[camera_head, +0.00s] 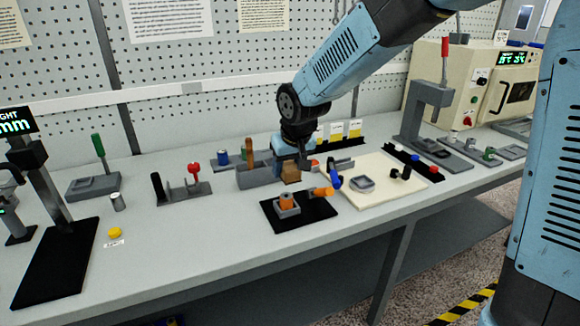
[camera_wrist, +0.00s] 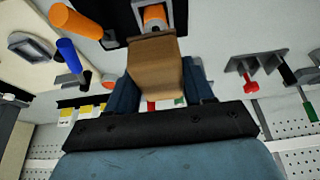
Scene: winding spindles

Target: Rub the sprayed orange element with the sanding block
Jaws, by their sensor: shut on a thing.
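My gripper (camera_head: 291,160) is shut on the brown sanding block (camera_head: 290,172), which is held pointing down behind the black mat. In the wrist view my gripper (camera_wrist: 160,85) has a finger on each side of the block (camera_wrist: 154,62). The orange element (camera_head: 287,201) sits in a grey holder (camera_head: 287,210) on the black mat (camera_head: 312,213). The block looks apart from the element.
An orange cylinder (camera_head: 323,191) is at the mat's right edge, close to a blue-handled item (camera_head: 335,181). A grey bin (camera_head: 255,178) stands behind the mat at left. A cream board (camera_head: 390,192) lies to the right. The table's front left is mostly clear.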

